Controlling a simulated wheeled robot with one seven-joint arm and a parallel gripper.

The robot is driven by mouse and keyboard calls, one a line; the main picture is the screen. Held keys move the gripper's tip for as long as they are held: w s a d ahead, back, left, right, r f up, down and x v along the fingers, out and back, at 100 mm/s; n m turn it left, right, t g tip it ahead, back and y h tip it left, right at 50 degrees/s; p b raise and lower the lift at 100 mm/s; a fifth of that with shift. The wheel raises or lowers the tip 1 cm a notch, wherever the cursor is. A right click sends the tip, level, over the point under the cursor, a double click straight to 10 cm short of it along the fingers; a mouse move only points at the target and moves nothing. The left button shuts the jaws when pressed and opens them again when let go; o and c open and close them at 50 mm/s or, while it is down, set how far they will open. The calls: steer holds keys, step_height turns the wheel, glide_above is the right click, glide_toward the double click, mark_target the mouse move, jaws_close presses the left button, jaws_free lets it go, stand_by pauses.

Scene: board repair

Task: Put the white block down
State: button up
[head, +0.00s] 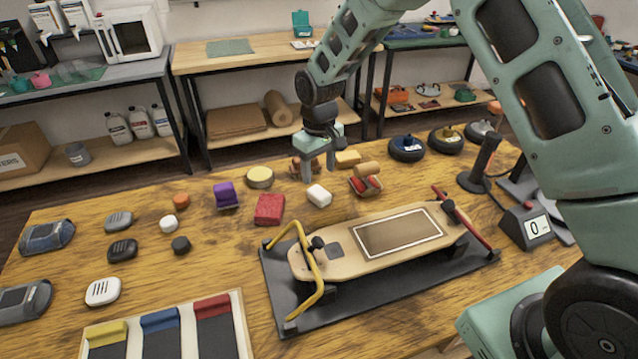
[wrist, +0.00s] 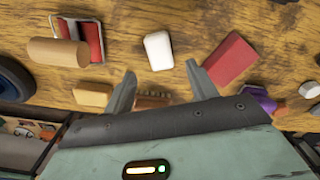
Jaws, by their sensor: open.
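The white block (head: 319,195) lies on the wooden table, just right of a red block and behind the skateboard deck. It also shows in the wrist view (wrist: 158,51), flat on the wood beyond the fingertips. My gripper (head: 319,178) is open and empty above the table, close to the block and a little behind it. In the wrist view the two fingers (wrist: 162,84) stand apart, and the block is clear of both of them.
A red block (head: 269,209) lies left of the white block. A red holder with a tan cylinder (head: 368,172) stands to its right. The skateboard deck (head: 350,247) rests on a dark mat in front. A tray with coloured strips (head: 242,325) is at front left.

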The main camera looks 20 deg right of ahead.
step_height(320, 180, up, 5)
steer(key=s+a+r+n, duration=0.1)
steer(key=s+a+r, duration=0.3)
steer(key=s, duration=0.4)
steer(key=s+a+r+n, duration=0.1)
steer(key=s+a+r, duration=0.3)
steer(key=s, duration=0.4)
steer(key=s+d+n, duration=0.1)
steer(key=s, duration=1.8)
steer(key=shift+d+r+y, duration=0.3)
steer(key=shift+d+r, duration=0.05)
steer(key=shift+d, duration=0.05)
